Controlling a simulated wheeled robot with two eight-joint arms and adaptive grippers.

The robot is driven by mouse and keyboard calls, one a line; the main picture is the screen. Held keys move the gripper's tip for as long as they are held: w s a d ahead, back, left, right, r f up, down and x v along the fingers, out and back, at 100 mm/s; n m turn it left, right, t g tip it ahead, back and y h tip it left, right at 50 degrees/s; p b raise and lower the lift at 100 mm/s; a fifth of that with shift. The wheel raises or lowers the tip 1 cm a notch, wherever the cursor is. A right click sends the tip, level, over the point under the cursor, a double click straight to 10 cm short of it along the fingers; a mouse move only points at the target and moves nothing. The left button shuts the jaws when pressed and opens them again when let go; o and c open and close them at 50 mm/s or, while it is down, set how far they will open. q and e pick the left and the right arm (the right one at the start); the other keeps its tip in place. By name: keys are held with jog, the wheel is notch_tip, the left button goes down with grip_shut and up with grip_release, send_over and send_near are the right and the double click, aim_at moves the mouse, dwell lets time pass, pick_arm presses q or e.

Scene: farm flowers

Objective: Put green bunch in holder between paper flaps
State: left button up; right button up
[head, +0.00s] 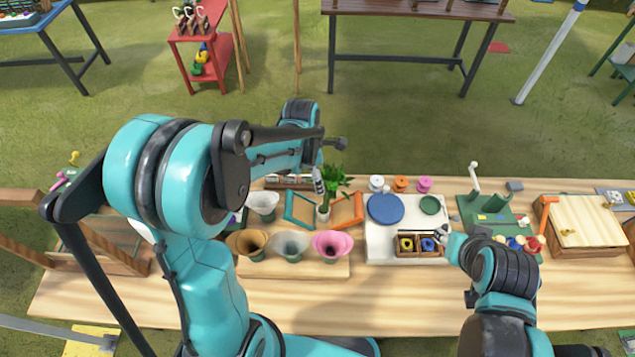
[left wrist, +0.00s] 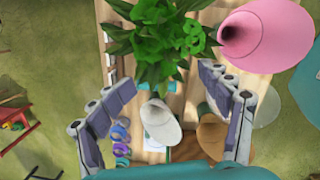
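The green bunch (head: 335,181) stands roughly upright between a teal-edged flap (head: 300,209) and an orange flap (head: 346,209). Its lower end meets a small pale piece (head: 323,214) between the flaps; I cannot tell how deep it sits. My left gripper (head: 320,181) is beside the leaves, on their left in the head view. In the left wrist view the gripper (left wrist: 163,85) is open, its fingers wide apart, with the green bunch (left wrist: 160,40) beyond the tips. My right gripper (head: 441,235) is small, by the spool box; its opening is unclear.
Brown, grey and pink cones (head: 333,244) stand in a front rack, with a white cone (head: 263,203) behind. To the right are a white board with a blue disc (head: 386,208), a spool box (head: 420,252) and a green stand (head: 490,215). The front table strip is clear.

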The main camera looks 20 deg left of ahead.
pick_arm(q)
jog(key=s+r+m+t, duration=0.3)
jog(key=s+r+m, duration=0.3)
jog(key=m, duration=0.6)
jog(key=s+r+m+t+y, duration=0.1)
jog(key=s+r+m+t, duration=0.2)
jog(key=m, duration=0.9)
jog(key=s+r, duration=0.3)
jog(key=s, duration=0.2)
jog(key=shift+s+a, duration=0.3)
jog(key=shift+a, duration=0.05)
jog(key=shift+r, duration=0.1)
